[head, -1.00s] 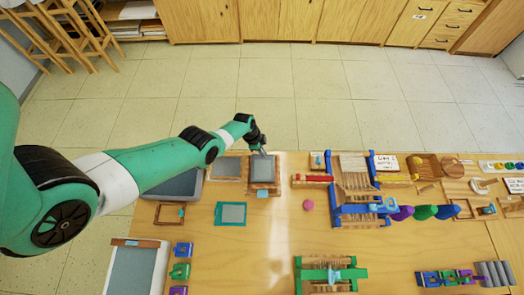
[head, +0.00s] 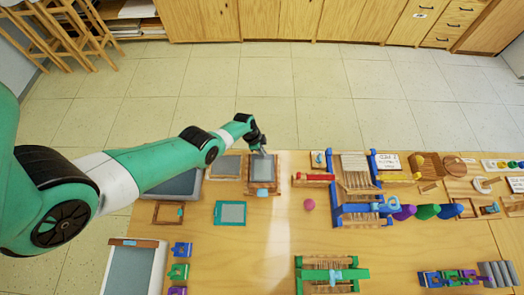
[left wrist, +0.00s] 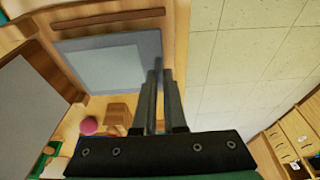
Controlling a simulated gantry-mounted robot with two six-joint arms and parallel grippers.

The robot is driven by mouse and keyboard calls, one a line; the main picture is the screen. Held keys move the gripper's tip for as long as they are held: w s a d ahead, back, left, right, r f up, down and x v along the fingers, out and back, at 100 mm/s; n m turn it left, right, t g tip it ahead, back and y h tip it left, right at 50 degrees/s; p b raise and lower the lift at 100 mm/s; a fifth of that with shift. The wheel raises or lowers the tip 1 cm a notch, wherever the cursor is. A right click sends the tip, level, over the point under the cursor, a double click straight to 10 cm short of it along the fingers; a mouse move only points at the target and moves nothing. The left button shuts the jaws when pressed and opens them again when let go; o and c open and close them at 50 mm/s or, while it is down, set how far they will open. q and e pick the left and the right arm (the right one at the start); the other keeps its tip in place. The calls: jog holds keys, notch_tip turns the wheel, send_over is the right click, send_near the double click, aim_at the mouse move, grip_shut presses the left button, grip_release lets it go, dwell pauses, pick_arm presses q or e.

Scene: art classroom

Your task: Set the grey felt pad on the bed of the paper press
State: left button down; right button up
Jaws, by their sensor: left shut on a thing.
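The grey felt pad (head: 263,171) is a flat dark-grey rectangle with a paler inner area, near the table's far edge in the head view. It lies over or just above a wooden frame (head: 263,190) with a blue tag, which looks like the paper press. My left gripper (head: 262,152) is shut on the pad's far edge. In the left wrist view the fingers (left wrist: 160,80) meet the edge of the pad (left wrist: 105,62), and wooden bars run along both sides of it. I cannot tell whether the pad touches the bed. My right gripper is not in view.
A grey screen (head: 227,166) and a dark tray (head: 177,184) lie left of the press. A teal frame (head: 230,213) lies nearer. A pink ball (head: 309,204) and a blue-sided loom (head: 355,185) stand to the right. The table middle is clear.

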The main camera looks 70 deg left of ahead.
pick_arm(q)
jog(key=shift+f+b, duration=0.6)
dwell(0.5)
jog(key=c, duration=0.9)
grip_release()
jog(key=p+v, duration=1.1)
jog(key=p, duration=0.1)
jog(key=shift+r+p, duration=0.3)
